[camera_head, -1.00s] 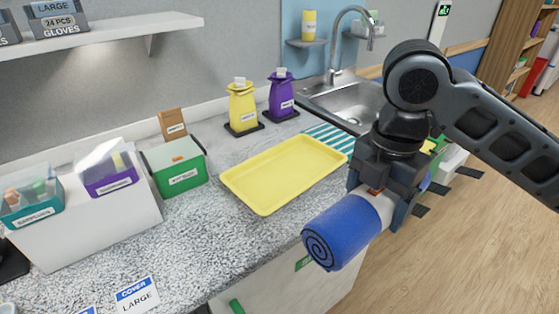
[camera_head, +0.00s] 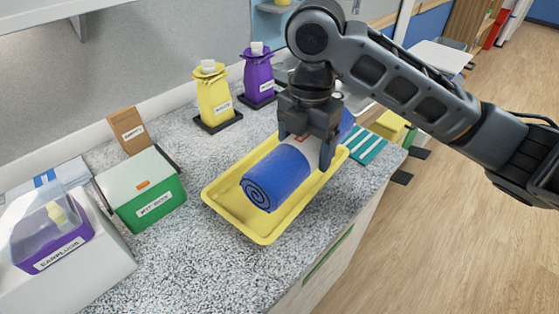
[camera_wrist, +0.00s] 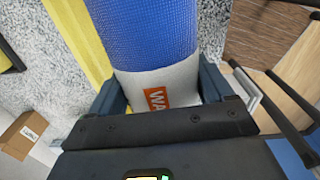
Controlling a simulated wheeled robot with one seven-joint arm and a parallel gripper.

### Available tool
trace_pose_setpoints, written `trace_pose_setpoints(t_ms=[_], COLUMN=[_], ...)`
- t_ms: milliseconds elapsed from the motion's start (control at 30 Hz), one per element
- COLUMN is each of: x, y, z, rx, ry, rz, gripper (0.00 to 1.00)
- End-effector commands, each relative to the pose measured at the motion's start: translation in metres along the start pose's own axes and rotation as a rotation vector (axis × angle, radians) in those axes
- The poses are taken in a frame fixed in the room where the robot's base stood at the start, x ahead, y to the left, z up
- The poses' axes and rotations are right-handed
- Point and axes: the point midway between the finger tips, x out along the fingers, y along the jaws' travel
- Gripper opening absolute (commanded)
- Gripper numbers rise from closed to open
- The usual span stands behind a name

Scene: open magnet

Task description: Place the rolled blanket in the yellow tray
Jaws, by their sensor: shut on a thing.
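The rolled blanket (camera_head: 274,182) is a blue roll with a spiral end and a white band. My gripper (camera_head: 310,143) is shut on it around the band. In the head view the blanket lies over the yellow tray (camera_head: 232,223), lengthwise along it, and hides much of the tray's floor. I cannot tell whether it touches the tray. In the wrist view the blanket (camera_wrist: 150,35) runs up between the fingers, its white band with an orange label in the grip. A yellow strip of the tray (camera_wrist: 80,38) shows to its left.
A yellow bag (camera_head: 214,95) and a purple bag (camera_head: 258,75) stand behind the tray on the speckled counter (camera_head: 190,255). A green box (camera_head: 150,200) stands to the left. A teal striped cloth (camera_head: 366,146) lies at the tray's right end. The counter's front edge is close to the tray.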

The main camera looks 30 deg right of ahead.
Motion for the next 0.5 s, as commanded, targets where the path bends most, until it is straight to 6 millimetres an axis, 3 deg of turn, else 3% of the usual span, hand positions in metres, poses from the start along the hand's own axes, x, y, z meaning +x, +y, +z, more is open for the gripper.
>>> trace_pose_setpoints(t_ms=[233, 500], x=[0.024, 0.036], y=[0.044, 0.056], z=[-0.001, -0.001], rx=[-0.001, 0.001], ry=[-0.002, -0.002], rz=[-0.002, -0.001], gripper=[0.3, 0.3])
